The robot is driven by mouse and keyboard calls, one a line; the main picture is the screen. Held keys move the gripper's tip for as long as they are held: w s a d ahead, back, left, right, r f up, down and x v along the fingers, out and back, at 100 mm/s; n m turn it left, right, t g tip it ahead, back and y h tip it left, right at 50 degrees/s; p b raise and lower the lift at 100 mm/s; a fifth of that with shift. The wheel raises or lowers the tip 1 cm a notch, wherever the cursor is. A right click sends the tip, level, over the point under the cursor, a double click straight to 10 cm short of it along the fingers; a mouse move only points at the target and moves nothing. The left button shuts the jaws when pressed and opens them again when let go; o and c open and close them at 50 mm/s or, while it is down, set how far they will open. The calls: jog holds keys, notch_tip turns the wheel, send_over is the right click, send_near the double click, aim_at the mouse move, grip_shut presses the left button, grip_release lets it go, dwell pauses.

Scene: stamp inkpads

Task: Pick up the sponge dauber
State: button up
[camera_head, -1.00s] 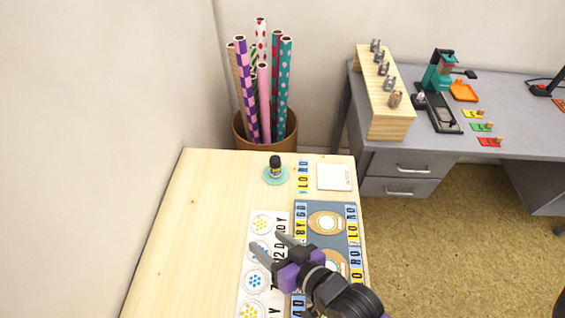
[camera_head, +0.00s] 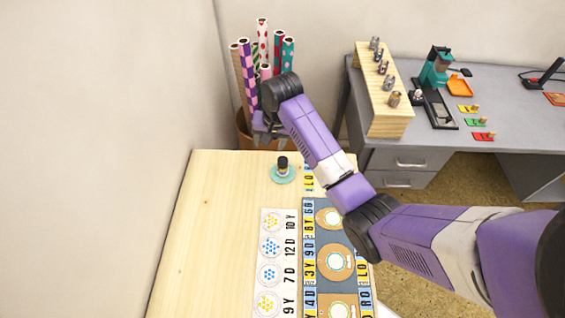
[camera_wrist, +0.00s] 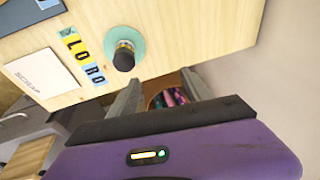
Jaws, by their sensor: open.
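The sponge dauber (camera_head: 283,163), a small dark bottle-like piece with a black top, stands upright on a round teal disc (camera_head: 283,177) near the far edge of the wooden table. In the wrist view the dauber (camera_wrist: 124,58) shows just beyond the tip of the left finger, with the teal disc (camera_wrist: 136,42) around it. My gripper (camera_wrist: 160,84) is open, with nothing between its fingers. The dauber lies off to the left of the gap between them. In the head view my gripper is mostly hidden behind my arm, beyond the table's far edge.
A brown bin (camera_head: 243,127) of patterned rolls stands behind the table, close to my gripper. A letter strip (camera_wrist: 83,56) and a white card (camera_wrist: 40,72) lie beside the dauber. Printed sheets (camera_head: 270,262) cover the table's right part. Its left part is bare.

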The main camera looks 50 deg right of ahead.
aim_at(283, 160)
jog(key=s+g, duration=0.1)
jog(key=s+m+g, duration=0.1)
jog(key=s, duration=0.2)
jog(key=shift+s+d+r+m+g+y, duration=0.15)
jog(key=shift+s+d+m+g+y, duration=0.15)
jog(key=shift+g, duration=0.1)
jog(key=shift+s+f, duration=0.15)
jog(key=shift+f, duration=0.05)
notch_tip(283, 160, down, 7)
jog(key=shift+f+p, duration=0.15)
jog(key=shift+p, duration=0.5)
jog(key=shift+c, duration=0.4)
grip_shut()
